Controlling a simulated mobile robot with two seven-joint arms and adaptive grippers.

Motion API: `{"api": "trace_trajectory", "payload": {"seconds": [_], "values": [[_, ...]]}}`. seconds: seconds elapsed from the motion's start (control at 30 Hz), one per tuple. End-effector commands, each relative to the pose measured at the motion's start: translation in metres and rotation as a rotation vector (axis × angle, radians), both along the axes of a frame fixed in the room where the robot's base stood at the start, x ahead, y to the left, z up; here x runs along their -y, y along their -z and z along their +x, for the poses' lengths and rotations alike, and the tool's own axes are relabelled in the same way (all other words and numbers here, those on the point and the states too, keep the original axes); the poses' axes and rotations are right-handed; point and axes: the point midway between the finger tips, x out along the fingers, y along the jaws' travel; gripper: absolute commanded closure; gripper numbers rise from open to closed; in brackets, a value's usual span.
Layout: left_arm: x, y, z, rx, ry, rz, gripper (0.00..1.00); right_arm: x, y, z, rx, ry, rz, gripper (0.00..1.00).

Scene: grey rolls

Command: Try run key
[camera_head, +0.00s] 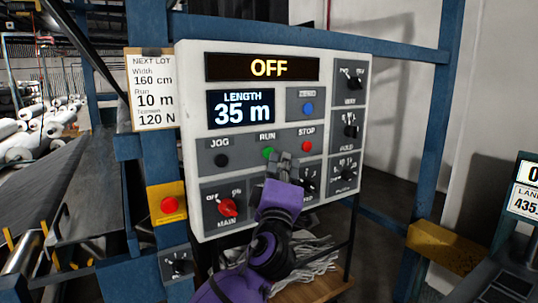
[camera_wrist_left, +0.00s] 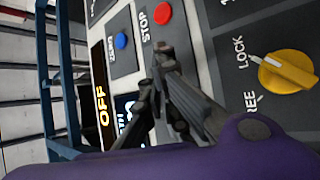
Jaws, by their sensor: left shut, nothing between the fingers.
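The white control panel (camera_head: 274,76) stands ahead. Its green RUN key (camera_head: 267,153) sits between the black JOG key (camera_head: 222,160) and the red STOP key (camera_head: 306,146). My left gripper (camera_head: 284,160) is shut and empty, with its fingertips at the right edge of the RUN key in the head view. I cannot tell whether they touch it. In the left wrist view my shut fingers (camera_wrist_left: 160,75) are close to the panel, and the RUN key is hidden. The top display (camera_head: 269,67) reads OFF. The red MAIN switch (camera_head: 228,207) is at lower left.
The LENGTH display (camera_head: 241,109) reads 35 m. A blue ZERO key (camera_head: 308,109) and several black knobs are nearby. A yellow LOCK/FREE knob (camera_wrist_left: 288,72) shows in the left wrist view. A lot card (camera_head: 153,90) and a red button on a yellow box (camera_head: 168,205) are left.

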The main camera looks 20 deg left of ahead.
Motion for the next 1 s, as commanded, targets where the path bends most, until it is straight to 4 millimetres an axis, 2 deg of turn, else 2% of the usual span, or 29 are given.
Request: {"api": "trace_trajectory", "payload": {"seconds": [0.37, 0.8, 1.0], "values": [[0.003, 0.000, -0.002, 0.001, 0.002, 0.000, 1.00, 0.000, 0.001, 0.000, -0.001, 0.000, 0.000, 1.00], [0.035, 0.001, -0.027, 0.000, 0.002, -0.002, 1.00, 0.002, 0.006, -0.005, -0.012, -0.007, -0.005, 1.00], [0.041, 0.000, -0.032, 0.000, 0.000, -0.001, 1.00, 0.002, 0.007, -0.006, -0.013, -0.007, -0.005, 1.00]]}}
